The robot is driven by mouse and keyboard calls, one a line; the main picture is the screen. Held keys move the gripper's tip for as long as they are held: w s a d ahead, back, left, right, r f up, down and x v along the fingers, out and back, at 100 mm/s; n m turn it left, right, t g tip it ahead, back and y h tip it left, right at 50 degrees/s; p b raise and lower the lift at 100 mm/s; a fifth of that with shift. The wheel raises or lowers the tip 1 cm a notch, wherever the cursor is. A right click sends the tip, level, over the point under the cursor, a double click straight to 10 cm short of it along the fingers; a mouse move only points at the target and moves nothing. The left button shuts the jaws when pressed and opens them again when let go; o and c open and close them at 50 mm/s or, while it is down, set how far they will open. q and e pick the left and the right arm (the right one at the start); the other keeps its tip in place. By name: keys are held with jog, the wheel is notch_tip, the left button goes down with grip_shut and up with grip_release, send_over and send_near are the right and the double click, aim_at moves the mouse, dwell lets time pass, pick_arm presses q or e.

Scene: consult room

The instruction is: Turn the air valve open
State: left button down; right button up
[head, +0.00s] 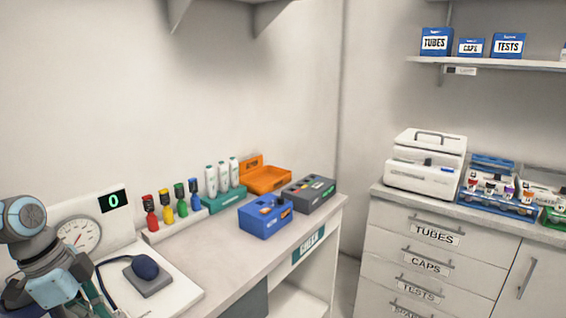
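A white board at the lower left carries a round pressure gauge (76,236) and a dark display (113,201) reading 0. A dark blue squeeze bulb (145,267) sits on a grey block (149,281), with a dark tube (104,277) curving from it. I cannot make out the air valve; it may be hidden by my arm or too small to tell. My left gripper (62,284) is at the lower left corner, in front of the gauge board and left of the bulb, apart from the bulb. Its fingertips are not clearly visible. My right gripper is out of view.
Red, yellow, green and blue bottles stand in a white rack (175,230) behind the bulb. A teal rack (224,200), an orange open box (268,179), a blue box (265,216) and a grey box (309,193) stand farther right. The table's front strip (235,261) is clear.

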pick_arm(q)
jog(key=shift+w+a+f, duration=0.1)
jog(key=shift+w+a, duration=0.2)
jog(key=shift+w, duration=0.15)
jog(key=shift+w+a+b, duration=0.1)
jog(key=shift+w+b, duration=0.25)
jog(key=shift+w, duration=0.15)
jog(key=shift+a, duration=0.35)
jog(key=shift+w+a+p, duration=0.1)
jog(key=shift+p, duration=0.2)
notch_tip(320, 180, up, 6)
jog(key=p, duration=0.4)
